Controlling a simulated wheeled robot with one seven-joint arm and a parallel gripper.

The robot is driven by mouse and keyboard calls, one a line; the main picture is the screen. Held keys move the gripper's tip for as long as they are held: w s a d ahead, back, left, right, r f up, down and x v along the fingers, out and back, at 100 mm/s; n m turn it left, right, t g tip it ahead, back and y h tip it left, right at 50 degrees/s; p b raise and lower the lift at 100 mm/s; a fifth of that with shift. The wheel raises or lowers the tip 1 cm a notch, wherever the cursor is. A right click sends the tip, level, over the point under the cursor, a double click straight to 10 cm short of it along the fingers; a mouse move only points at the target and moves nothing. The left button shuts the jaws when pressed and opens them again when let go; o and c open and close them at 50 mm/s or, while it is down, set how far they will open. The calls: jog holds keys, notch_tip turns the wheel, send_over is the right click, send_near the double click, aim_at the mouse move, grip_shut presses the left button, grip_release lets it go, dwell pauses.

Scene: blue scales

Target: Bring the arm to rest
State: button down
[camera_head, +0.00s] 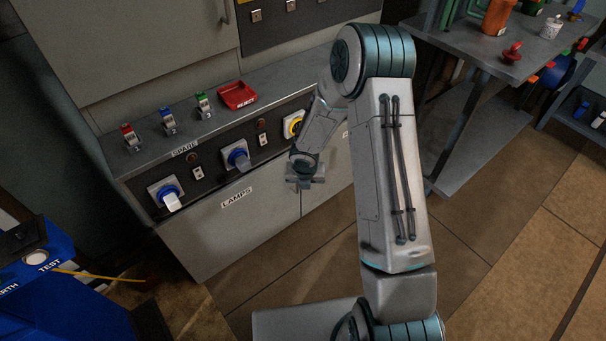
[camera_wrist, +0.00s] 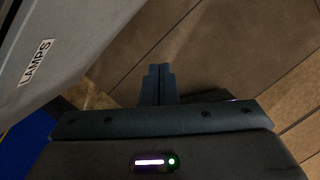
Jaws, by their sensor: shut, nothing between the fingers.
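My arm is bent in the middle of the head view, with its gripper (camera_head: 305,184) hanging in front of the cabinet (camera_head: 250,222), below a yellow-ringed switch (camera_head: 293,124). In the wrist view the two fingers of my gripper (camera_wrist: 158,85) lie together, shut and empty, pointing over the brown floor. The cabinet face labelled LAMPS (camera_wrist: 37,62) is to their left, apart from them. Part of the switch panel is hidden behind my arm.
The cabinet carries blue rotary switches (camera_head: 237,156) and a red REJECT tray (camera_head: 237,95) on its ledge. A blue box (camera_head: 40,275) stands at lower left. A grey table (camera_head: 480,48) with bottles is at upper right. Tiled floor (camera_head: 510,215) is clear at right.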

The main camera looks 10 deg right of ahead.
jog(key=shift+r, duration=0.25)
jog(key=s+d+r+m+h+p, duration=0.1)
jog(key=s+d+r+m+p, duration=0.1)
jog(key=r+m, duration=0.45)
jog(key=s+d+r+m+h+p, duration=0.1)
jog(key=s+d+r+m+p, duration=0.2)
jog(key=r, duration=0.7)
jog(key=s+d+r+m+h+p, duration=0.1)
jog(key=s+d+r+m, duration=0.1)
jog(key=r+m, duration=0.55)
jog(key=s+a+r+m+y+p, duration=0.1)
jog(key=s+r+m+y+p, duration=0.2)
jog(key=s+r+m, duration=1.4)
jog(key=shift+s+a+r+p, duration=0.3)
jog(key=shift+s+p, duration=0.3)
jog(key=shift+p, duration=0.55)
